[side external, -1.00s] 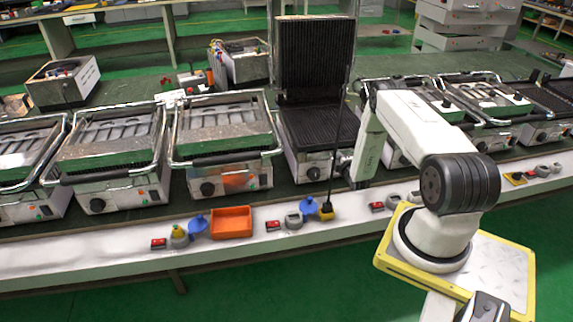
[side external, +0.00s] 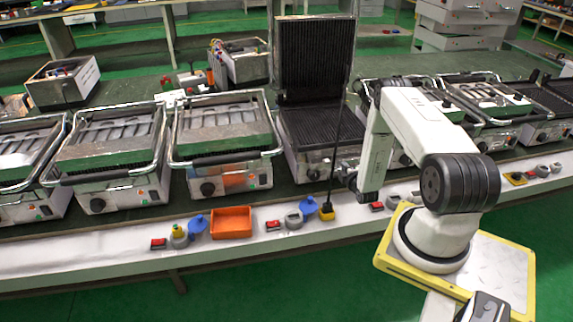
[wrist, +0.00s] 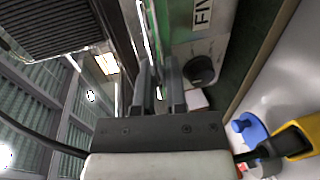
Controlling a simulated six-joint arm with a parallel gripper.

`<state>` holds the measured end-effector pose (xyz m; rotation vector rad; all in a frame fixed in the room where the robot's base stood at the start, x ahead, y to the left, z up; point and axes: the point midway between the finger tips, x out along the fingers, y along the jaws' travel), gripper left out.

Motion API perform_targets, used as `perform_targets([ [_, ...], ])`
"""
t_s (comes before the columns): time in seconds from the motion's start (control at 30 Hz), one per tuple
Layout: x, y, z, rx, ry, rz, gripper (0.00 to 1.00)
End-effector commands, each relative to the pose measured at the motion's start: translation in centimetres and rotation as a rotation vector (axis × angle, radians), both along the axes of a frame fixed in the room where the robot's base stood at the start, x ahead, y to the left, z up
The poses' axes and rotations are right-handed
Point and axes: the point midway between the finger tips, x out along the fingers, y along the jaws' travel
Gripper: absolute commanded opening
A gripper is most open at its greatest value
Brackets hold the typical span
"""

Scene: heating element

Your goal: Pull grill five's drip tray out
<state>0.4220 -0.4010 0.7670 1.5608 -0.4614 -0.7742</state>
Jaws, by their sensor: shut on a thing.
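Grill five (wrist: 207,45) shows in the wrist view, with part of the label "FIVE" and a black knob on its front panel. My gripper (wrist: 159,76) is in front of it, its two dark fingers close together. They are shut on what appears to be the drip tray (wrist: 151,40), a thin shiny metal strip running up from the fingertips. Most of the tray is hidden. In the side view my gripper (side external: 350,181) is low near the right front corner of the open-lidded grill (side external: 318,130). The tray cannot be made out there.
More closed grills, such as one (side external: 222,140) on the left, line the green bench. On the white front ledge are an orange bin (side external: 231,222), a blue knob (side external: 308,206) and a yellow-based black pole (side external: 327,211). The yellow-based pieces also show close by in the wrist view (wrist: 293,139).

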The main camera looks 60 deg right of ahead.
Motion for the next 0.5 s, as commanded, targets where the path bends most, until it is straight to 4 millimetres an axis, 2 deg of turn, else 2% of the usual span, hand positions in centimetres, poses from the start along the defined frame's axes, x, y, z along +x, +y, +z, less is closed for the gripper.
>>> perform_targets([
  [0.1, -0.03, -0.08, 0.01, 0.0, 0.0, -0.002, 0.0],
  [0.13, -0.03, -0.09, 0.01, 0.0, 0.0, -0.003, 0.19],
  [0.17, -0.03, -0.09, 0.01, -0.001, 0.0, -0.003, 0.27],
  [0.5, -0.02, -0.04, 0.02, 0.0, 0.0, -0.002, 0.27],
])
